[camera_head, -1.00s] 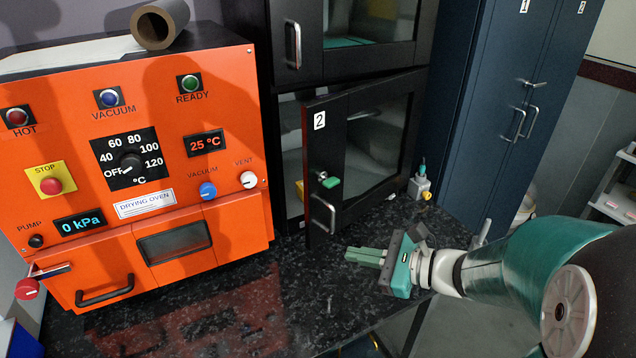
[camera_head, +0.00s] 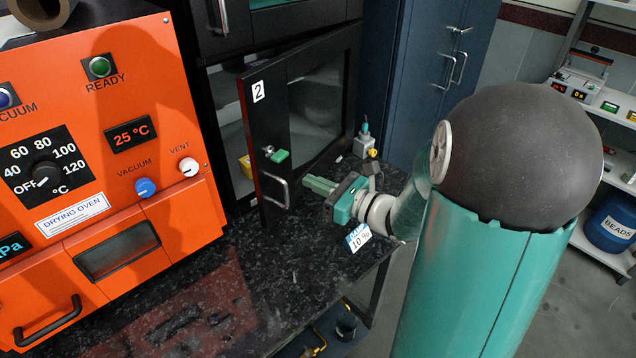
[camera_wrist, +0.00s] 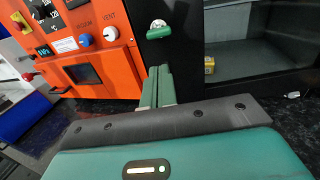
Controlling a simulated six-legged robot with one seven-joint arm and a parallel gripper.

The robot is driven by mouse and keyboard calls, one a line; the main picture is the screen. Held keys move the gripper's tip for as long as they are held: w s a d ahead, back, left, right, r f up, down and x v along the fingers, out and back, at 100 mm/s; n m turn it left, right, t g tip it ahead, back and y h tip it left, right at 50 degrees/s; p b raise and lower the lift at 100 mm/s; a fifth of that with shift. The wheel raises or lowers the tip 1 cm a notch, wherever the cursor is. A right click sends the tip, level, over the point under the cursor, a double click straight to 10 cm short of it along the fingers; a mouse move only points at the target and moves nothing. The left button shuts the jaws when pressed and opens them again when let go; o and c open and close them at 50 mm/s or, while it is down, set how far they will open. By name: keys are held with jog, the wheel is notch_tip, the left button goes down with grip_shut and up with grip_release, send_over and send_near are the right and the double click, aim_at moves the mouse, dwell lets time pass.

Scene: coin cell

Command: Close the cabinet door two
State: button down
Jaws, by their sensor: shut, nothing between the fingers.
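The cabinet door two (camera_head: 306,118) is black with a glass pane and a "2" label. It stands partly open, its free edge swung out toward the oven side. I cannot tell whether the fingertips touch the door. In the wrist view the shut fingers (camera_wrist: 158,88) lie in front of the door's black frame (camera_wrist: 157,52), below the key tag.
An orange drying oven (camera_head: 160,75) stands left of the cabinet on the dark speckled counter (camera_head: 190,310). A small bottle-like item (camera_head: 363,145) stands on the counter right of the door. Inside the cabinet is a yellow object (camera_wrist: 209,65). A blue locker (camera_head: 425,70) is behind.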

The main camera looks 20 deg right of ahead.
aim_at(269, 163)
jog(key=x, duration=1)
